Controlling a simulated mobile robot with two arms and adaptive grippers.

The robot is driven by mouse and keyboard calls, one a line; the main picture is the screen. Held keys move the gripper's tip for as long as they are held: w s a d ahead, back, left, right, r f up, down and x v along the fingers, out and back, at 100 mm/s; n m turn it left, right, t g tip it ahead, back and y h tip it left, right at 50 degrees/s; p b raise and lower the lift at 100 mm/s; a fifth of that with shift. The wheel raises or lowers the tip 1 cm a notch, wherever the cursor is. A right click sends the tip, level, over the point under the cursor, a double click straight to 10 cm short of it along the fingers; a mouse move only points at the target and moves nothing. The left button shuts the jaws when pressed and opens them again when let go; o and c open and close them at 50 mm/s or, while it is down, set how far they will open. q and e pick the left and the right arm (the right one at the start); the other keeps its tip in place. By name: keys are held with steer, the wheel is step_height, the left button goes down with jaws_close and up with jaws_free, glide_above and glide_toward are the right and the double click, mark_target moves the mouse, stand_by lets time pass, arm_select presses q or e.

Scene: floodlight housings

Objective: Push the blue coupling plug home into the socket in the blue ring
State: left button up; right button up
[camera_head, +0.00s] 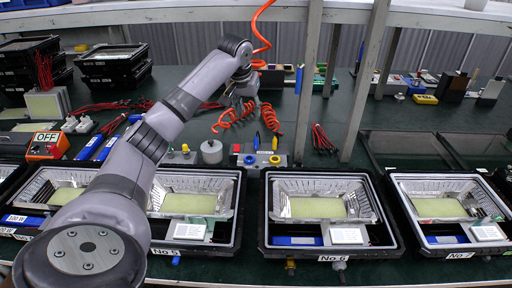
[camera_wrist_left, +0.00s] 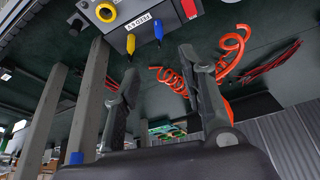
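The blue coupling plug (camera_head: 256,142) stands at the back edge of the grey socket box (camera_head: 262,172), next to a yellow plug (camera_head: 274,143). In the left wrist view the blue plug (camera_wrist_left: 130,43) and the yellow plug (camera_wrist_left: 157,28) point toward my fingers. The blue ring (camera_head: 249,159) is on the box, left of the yellow ring (camera_head: 275,160). I cannot make out the blue ring in the wrist view. My left gripper (camera_head: 243,102) is above and behind the box. Its fingers (camera_wrist_left: 158,62) are apart with nothing between them. My right gripper is out of view.
Orange coiled hoses (camera_head: 236,114) lie behind the box. Grey posts (camera_head: 309,80) stand to its right. Floodlight housings (camera_head: 330,212) line the bench front. An orange OFF box (camera_head: 47,146) and stacked housings (camera_head: 113,66) are at left.

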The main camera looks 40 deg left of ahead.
arm_select(q)
steer(key=f, duration=0.2)
glide_above(256, 139)
steer(key=s, duration=0.2)
steer(key=f, duration=0.9)
steer(key=shift+d+f, duration=0.2)
steer(key=shift+f, duration=0.1)
steer(key=shift+d+x, duration=0.1)
steer(key=shift+x, duration=1.5)
steer(key=shift+d+x, duration=0.15)
steer(key=shift+x, duration=1.4)
steer(key=shift+c, duration=0.6)
jaws_close()
